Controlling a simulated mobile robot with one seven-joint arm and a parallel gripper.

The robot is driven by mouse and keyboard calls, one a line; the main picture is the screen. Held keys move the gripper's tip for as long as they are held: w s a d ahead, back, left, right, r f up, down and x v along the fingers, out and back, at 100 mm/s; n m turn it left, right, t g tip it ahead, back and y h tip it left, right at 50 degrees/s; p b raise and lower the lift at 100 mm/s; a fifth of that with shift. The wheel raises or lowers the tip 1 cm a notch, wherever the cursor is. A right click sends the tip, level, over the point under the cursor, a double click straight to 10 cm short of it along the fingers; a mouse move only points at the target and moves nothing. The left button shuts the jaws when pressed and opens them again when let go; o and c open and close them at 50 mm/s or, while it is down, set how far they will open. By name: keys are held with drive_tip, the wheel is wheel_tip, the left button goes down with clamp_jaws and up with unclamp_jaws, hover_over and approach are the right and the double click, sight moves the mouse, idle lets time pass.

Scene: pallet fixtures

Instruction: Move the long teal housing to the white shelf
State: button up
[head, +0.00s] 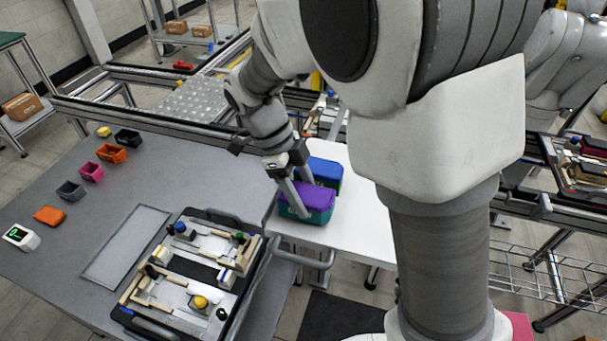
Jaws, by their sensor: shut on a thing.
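The long teal housing (306,215), with a purple top, is at the left part of the white shelf (345,221). My gripper (297,208) reaches down from the upper left and is shut on the housing at its left end. The housing looks level and at the shelf surface; I cannot tell whether it touches or hovers slightly. A second housing with a blue top (325,170) sits just behind it on the shelf. Part of the shelf's right side is hidden by my arm.
A grey table (185,177) fills the left, with a black-framed fixture pallet (211,212) holding blocks and knobs. Several small coloured bins (91,172) line its left side, near a small display (21,237). A metal rail (140,113) runs behind. The shelf's front is bare.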

drive_tip(key=shift+f, duration=0.35)
drive_tip(key=shift+f, duration=0.2)
drive_tip(key=o, duration=1.5)
drive_tip(key=shift+r, duration=0.1)
